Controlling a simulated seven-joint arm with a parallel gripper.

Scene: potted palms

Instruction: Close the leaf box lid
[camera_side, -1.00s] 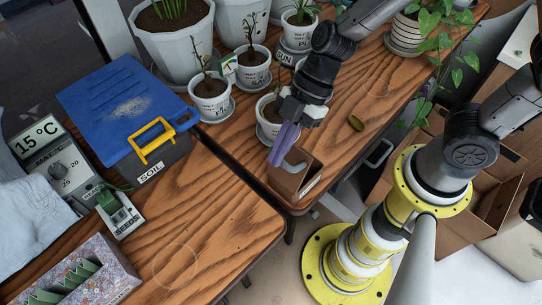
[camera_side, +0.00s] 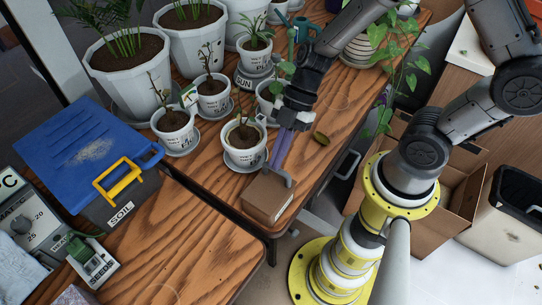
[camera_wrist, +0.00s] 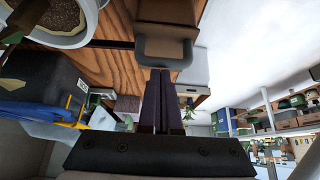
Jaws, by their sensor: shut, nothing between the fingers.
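The leaf box is a small brown box (camera_side: 266,199) at the front edge of the table, with a pale label on its front side. Its top looks flat and covered, so the lid appears down; I cannot tell whether it is fully seated. A grey curved handle (camera_side: 284,178) is at its back edge; it also shows in the wrist view (camera_wrist: 150,57). My gripper (camera_side: 276,167) has long purple fingers, shut and empty, pointing down at the handle. In the wrist view the fingertips (camera_wrist: 161,73) are right by the handle; contact is unclear.
White potted plants (camera_side: 244,145) stand close behind and left of the box. A blue-lidded soil box (camera_side: 88,145) with a yellow handle is at left. The front left table top (camera_side: 190,245) is clear.

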